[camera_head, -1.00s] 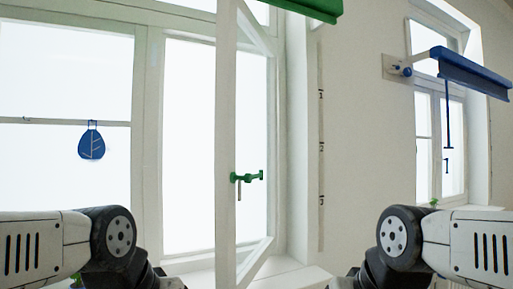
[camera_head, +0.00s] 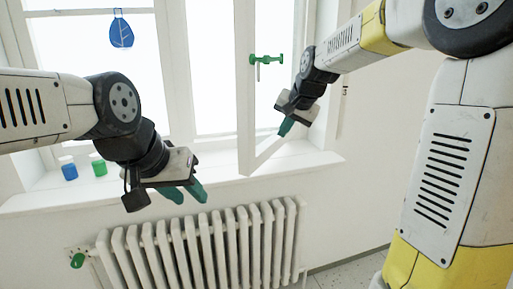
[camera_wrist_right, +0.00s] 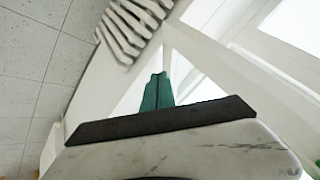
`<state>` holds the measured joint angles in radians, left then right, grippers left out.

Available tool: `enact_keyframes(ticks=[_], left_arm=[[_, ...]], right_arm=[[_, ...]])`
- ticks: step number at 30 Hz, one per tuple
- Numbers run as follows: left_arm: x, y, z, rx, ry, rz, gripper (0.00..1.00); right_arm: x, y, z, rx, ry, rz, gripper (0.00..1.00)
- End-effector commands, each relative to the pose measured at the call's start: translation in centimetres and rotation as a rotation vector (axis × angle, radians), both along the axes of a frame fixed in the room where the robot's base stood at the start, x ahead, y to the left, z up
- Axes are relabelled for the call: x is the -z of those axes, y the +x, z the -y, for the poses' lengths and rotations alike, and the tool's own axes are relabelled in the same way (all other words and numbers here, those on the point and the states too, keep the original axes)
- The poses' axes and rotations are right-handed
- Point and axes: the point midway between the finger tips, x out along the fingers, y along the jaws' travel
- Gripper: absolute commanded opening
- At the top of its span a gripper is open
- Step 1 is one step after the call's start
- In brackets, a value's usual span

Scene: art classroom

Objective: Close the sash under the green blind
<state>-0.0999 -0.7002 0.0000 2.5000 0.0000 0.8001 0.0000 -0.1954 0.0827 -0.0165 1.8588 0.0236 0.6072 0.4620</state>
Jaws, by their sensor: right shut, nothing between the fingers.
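The open white sash (camera_head: 245,100) stands swung into the room in the head view, with a green handle (camera_head: 266,59) on it. The green blind is out of view now. My right gripper (camera_head: 286,127) is shut and empty, its teal tips over the sash's lower rail on the right side of the free stile; I cannot tell whether they touch. In the right wrist view its fingers (camera_wrist_right: 157,92) are together, with white frame parts beyond. My left gripper (camera_head: 186,193) is in front of the sill, left of the sash, its fingers slightly apart and empty.
A white radiator (camera_head: 205,245) stands below the sill (camera_head: 120,190). Blue (camera_head: 68,168) and green (camera_head: 98,164) jars stand on the sill at left. A green valve knob (camera_head: 77,260) is beside the radiator.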

Motion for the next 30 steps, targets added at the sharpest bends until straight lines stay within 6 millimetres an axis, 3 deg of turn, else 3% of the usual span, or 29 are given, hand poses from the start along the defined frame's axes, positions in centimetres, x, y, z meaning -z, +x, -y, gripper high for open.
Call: enact_keyframes(ticks=[8, 21, 24, 30], left_arm=[[0.0, 0.0, 0.0, 0.0, 0.0, 0.0, 0.36], [0.0, 0.0, 0.0, 0.0, 0.0, 0.0, 0.36], [0.0, 0.0, 0.0, 0.0, 0.0, 0.0, 0.36], [0.0, 0.0, 0.0, 0.0, 0.0, 0.0, 0.36]], right_arm=[[1.6, 2.3, -1.0, 0.017, 0.014, -0.005, 0.0], [8.8, 7.1, -3.1, 0.016, 0.013, -0.005, 0.0], [8.4, 7.8, -4.9, 0.011, 0.014, -0.001, 0.0], [8.4, 8.6, -6.3, 0.015, 0.014, -0.001, 0.0]])
